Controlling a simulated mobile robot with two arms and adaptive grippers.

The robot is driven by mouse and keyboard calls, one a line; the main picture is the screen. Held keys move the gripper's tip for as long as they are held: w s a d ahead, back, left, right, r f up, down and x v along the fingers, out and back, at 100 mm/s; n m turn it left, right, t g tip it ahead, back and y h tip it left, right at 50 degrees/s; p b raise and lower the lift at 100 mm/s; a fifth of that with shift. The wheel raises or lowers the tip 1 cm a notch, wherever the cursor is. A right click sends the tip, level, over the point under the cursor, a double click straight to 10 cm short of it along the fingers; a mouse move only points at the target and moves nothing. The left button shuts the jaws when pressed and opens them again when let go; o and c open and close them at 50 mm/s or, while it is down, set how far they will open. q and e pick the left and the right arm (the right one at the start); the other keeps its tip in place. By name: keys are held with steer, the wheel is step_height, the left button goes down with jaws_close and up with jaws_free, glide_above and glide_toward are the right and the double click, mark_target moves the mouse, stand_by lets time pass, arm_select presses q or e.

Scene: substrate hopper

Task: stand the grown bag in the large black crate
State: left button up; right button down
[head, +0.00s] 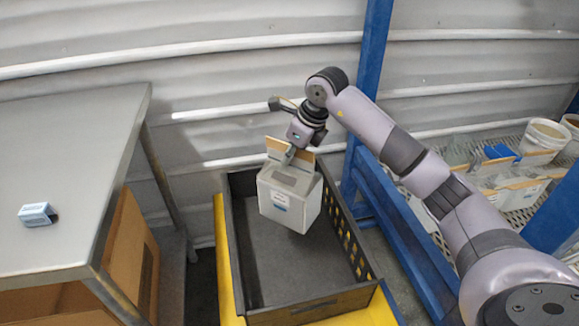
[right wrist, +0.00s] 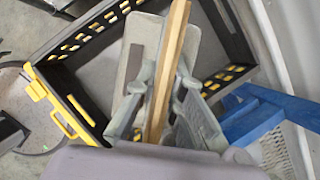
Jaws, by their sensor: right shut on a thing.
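The grown bag (head: 290,203) is a pale grey-white block with a white label and a wooden strip across its top. My right gripper (head: 291,152) is shut on its top at the strip and holds the bag roughly upright, slightly tilted. The bag hangs over the back part of the large black crate (head: 265,268); whether its bottom touches the crate floor I cannot tell. In the right wrist view, the strip (right wrist: 172,55) lies between the fingers and the crate (right wrist: 70,75) is around the bag. My left gripper is not in view.
The crate sits on a yellow base (head: 222,255). A grey-topped table (head: 75,170) with a small box (head: 38,214) is at the left. Blue posts and a mesh shelf with tubs (head: 545,135) and bags are at the right. The crate's front floor is clear.

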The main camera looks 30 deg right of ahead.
mark_target(309, 176)
step_height(309, 176, down, 17)
steer(key=shift+w+r+b, duration=0.1)
steer(key=shift+r+b, duration=0.05)
steer(key=shift+b, duration=0.75)
steer(key=c, duration=2)
jaws_free()
steer(key=shift+f, duration=0.35)
steer(key=o, duration=0.3)
steer(key=shift+s, duration=0.2)
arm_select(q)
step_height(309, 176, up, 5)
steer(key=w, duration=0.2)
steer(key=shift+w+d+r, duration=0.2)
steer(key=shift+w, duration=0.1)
arm_select(e)
steer(key=shift+r, duration=0.1)
steer(key=shift+r, duration=0.2)
steer(key=p+v, duration=0.1)
steer(key=v, duration=1)
steer(key=shift+s+r, duration=0.15)
steer(key=shift+r, duration=0.15)
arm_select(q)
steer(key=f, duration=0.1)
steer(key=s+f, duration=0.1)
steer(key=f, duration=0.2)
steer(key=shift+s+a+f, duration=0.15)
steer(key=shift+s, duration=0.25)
